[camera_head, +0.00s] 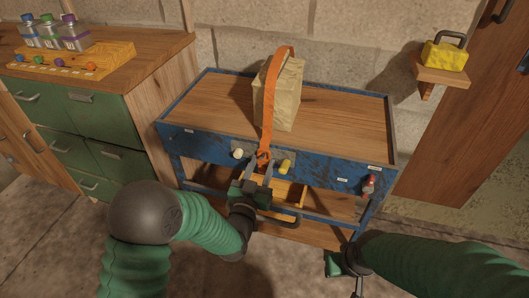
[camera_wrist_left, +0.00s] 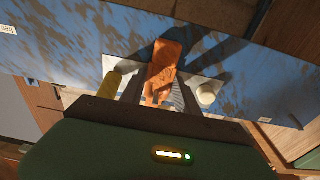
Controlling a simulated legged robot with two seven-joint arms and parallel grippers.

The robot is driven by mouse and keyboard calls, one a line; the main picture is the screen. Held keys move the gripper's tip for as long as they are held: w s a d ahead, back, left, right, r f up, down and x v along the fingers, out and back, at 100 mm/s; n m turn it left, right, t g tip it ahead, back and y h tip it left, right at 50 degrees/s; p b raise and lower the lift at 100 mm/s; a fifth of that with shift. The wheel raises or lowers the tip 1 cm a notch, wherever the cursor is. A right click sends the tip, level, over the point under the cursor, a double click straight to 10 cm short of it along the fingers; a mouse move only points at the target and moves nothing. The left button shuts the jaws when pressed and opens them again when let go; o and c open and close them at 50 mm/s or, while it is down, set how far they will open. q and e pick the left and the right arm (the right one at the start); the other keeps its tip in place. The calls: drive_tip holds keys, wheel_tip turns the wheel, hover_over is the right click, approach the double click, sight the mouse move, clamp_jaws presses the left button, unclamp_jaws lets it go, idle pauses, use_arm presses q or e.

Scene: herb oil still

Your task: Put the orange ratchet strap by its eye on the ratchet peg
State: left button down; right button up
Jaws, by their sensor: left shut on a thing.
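The orange ratchet strap (camera_head: 268,110) runs over the top of a tan block-shaped bag (camera_head: 290,90) and down its front to the blue cart front. My left gripper (camera_head: 262,168) is shut on the strap's lower orange end, just in front of the panel. In the left wrist view the orange end (camera_wrist_left: 163,65) stands between the fingers (camera_wrist_left: 155,95). A white knob (camera_head: 238,153) and a yellow knob (camera_head: 285,167) sit on either side of it on a grey plate. I cannot tell which is the ratchet peg or see the eye clearly. My right gripper (camera_head: 345,264) is low at the right, its jaws unclear.
The wooden-topped cart (camera_head: 340,115) has a raised blue rim and an open wooden drawer or shelf below. A red knob (camera_head: 369,183) sits at the panel's right. Green drawers (camera_head: 95,118) stand left. A yellow padlock-like object (camera_head: 445,56) sits on a wall shelf.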

use_arm(q)
drive_tip(key=c, duration=0.8)
unclamp_jaws()
drive_tip(key=p+v, duration=0.5)
drive_tip(key=v, duration=1.1)
drive_tip(key=shift+s+a+f+p, duration=0.15)
drive_tip(key=shift+s+f+p, duration=0.05)
drive_tip(key=shift+s+p, duration=0.15)
